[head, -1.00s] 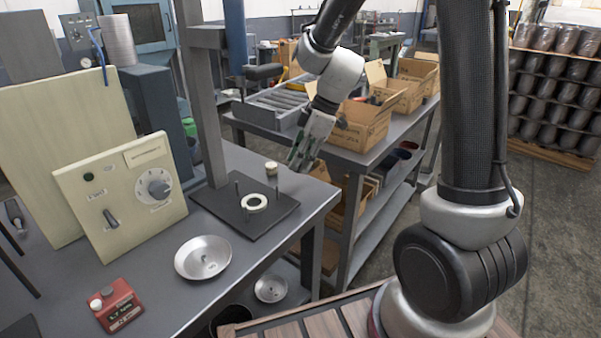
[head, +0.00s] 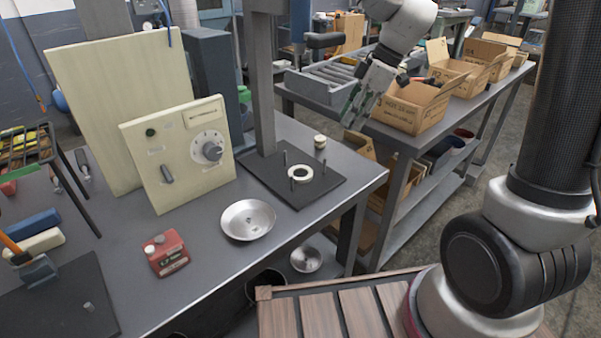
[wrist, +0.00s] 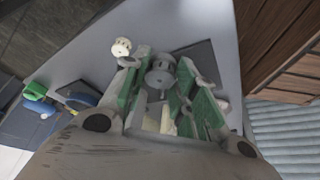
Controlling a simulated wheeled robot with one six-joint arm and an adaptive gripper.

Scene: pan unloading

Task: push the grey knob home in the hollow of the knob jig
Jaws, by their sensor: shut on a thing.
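My gripper (head: 352,122) hangs above the right end of the bench, to the right of a short cream cylinder (head: 320,142). In the wrist view a grey round knob (wrist: 160,77) shows between the green-padded fingers (wrist: 160,95), which are shut on it. The knob cannot be made out in the head view. A dark plate (head: 262,175) on the bench bears a cream ring (head: 300,173) and thin upright pins. It looks like the jig, though I cannot be sure. The knob is apart from the ring. In the wrist view the fingers hide part of the plate (wrist: 203,52).
A grey post (head: 264,100) rises beside the plate. Open cardboard boxes (head: 415,105) stand on the bench behind.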

